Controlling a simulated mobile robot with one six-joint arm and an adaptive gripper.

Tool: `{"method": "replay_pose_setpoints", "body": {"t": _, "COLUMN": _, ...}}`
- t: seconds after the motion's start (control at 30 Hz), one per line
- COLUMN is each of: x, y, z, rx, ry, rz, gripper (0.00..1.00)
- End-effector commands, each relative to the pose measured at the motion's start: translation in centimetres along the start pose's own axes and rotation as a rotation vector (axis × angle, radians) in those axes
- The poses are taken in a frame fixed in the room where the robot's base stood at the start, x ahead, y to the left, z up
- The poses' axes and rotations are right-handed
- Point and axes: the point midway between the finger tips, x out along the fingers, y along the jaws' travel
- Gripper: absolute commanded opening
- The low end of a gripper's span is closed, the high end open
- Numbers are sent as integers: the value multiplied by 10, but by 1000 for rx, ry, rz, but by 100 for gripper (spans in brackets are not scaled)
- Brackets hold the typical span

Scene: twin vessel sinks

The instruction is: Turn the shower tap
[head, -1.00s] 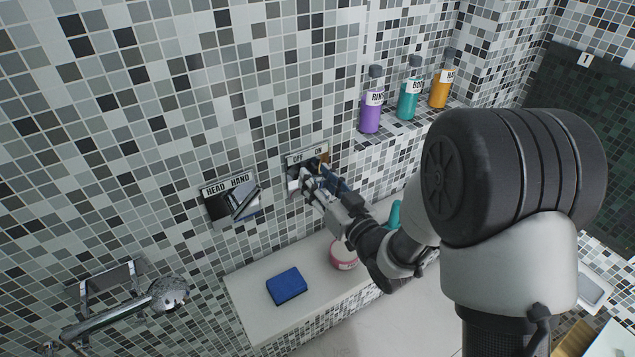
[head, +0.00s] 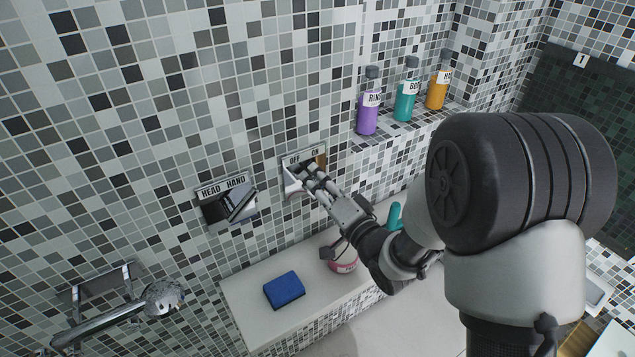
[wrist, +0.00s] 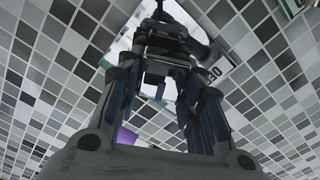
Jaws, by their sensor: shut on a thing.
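The shower tap is on the tiled wall, on a plate (head: 318,152) marked OFF and ON. Its pale metallic handle (head: 291,185) shows at the left, below the OFF mark. My gripper (head: 303,172) is at this handle, with its fingers closed on it and covering part of it. In the wrist view, the fingers of my gripper (wrist: 168,42) come together in front of the plate, and one label (wrist: 213,74) shows beside them. The exact contact between fingers and handle is hidden.
A second control marked HEAD and HAND (head: 228,200) is left of the tap. A blue sponge (head: 284,290) and a pink tub (head: 345,262) stand on the ledge below. Several bottles (head: 368,112) stand on the upper right shelf. A chrome hand shower (head: 163,297) is at lower left.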

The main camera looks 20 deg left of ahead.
Motion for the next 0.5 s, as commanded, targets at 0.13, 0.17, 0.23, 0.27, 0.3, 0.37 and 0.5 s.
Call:
{"method": "replay_pose_setpoints", "body": {"t": 0.13, "x": 0, "y": 1, "z": 0, "rx": 90, "ry": 0, "rz": -1, "gripper": 10}}
{"method": "replay_pose_setpoints", "body": {"t": 0.17, "x": 0, "y": 1, "z": 0, "rx": 104, "ry": 0, "rz": -1, "gripper": 10}}
{"method": "replay_pose_setpoints", "body": {"t": 0.23, "x": 0, "y": 1, "z": 0, "rx": 135, "ry": 0, "rz": -1, "gripper": 10}}
{"method": "replay_pose_setpoints", "body": {"t": 0.27, "x": 0, "y": 1, "z": 0, "rx": 147, "ry": 0, "rz": -1, "gripper": 10}}
{"method": "replay_pose_setpoints", "body": {"t": 0.3, "x": 0, "y": 2, "z": 0, "rx": 160, "ry": 0, "rz": -1, "gripper": 10}}
{"method": "replay_pose_setpoints", "body": {"t": 0.37, "x": 0, "y": 2, "z": 0, "rx": 177, "ry": 0, "rz": -1, "gripper": 10}}
{"method": "replay_pose_setpoints", "body": {"t": 0.5, "x": 0, "y": 2, "z": 0, "rx": 201, "ry": 0, "rz": -1, "gripper": 10}}
